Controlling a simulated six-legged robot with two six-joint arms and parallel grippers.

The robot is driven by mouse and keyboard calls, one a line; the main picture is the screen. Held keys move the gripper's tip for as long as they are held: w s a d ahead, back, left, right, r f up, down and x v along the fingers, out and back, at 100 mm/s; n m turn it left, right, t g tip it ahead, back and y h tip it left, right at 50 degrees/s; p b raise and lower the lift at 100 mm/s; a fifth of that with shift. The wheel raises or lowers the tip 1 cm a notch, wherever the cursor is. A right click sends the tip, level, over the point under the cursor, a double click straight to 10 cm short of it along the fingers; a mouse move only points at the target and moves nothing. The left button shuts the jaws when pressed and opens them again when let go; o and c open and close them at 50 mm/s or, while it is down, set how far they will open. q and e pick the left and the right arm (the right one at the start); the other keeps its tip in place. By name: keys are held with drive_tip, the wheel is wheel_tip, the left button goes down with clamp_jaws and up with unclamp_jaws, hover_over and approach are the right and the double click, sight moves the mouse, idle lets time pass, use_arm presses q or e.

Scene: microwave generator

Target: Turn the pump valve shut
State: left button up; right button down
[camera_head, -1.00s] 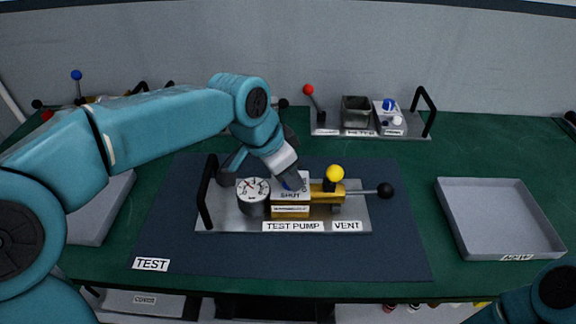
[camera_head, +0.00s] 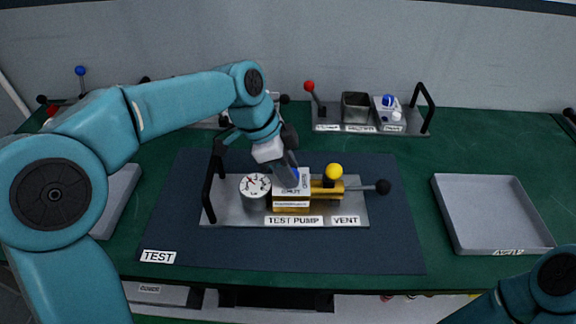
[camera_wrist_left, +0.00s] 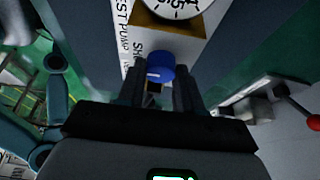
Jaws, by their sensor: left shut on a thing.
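The test pump (camera_head: 235,212) stands on the dark mat, with a round white gauge (camera_head: 255,186), a brass body, a yellow knob (camera_head: 333,172) and a black-ended lever. Its pump valve is a small blue knob (camera_head: 295,174) on the white block marked SHUT, mostly hidden behind my fingers. My right gripper is out of view; only part of that arm shows at the lower right.
A grey tray (camera_head: 452,230) lies at the right. At the back, another plate (camera_head: 345,127) carries a red-knobbed lever, a metal cup and a blue-knobbed block. The pump's black handle (camera_head: 209,190) rises close to my left wrist. The front mat is clear.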

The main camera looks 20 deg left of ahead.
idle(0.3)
use_arm(q)
drive_tip(key=o, duration=1)
drive_tip(key=shift+o, duration=0.2)
drive_tip(key=p+v, duration=0.2)
drive_tip(key=v, duration=1.4)
drive_tip(key=shift+r, duration=0.15)
